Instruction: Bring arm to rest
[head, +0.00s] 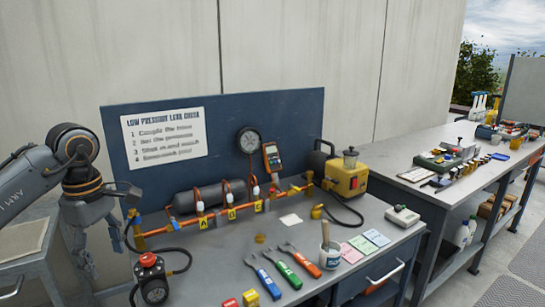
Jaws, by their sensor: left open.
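My left arm comes in at the left edge. Its dark grey gripper (97,252) hangs downward, open, with nothing seen between its fingers. It is at the left end of the workbench (335,281), beside the copper pipe run (205,221) and apart from the loose tools. My right gripper is not in view.
The bench holds a black-and-red gauge unit (151,277), blue (264,281), green (288,274) and orange (304,262) handled tools, a cup (329,256) and a yellow pump (346,177). A blue backboard (294,121) stands behind. A second loaded bench (410,149) is at right.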

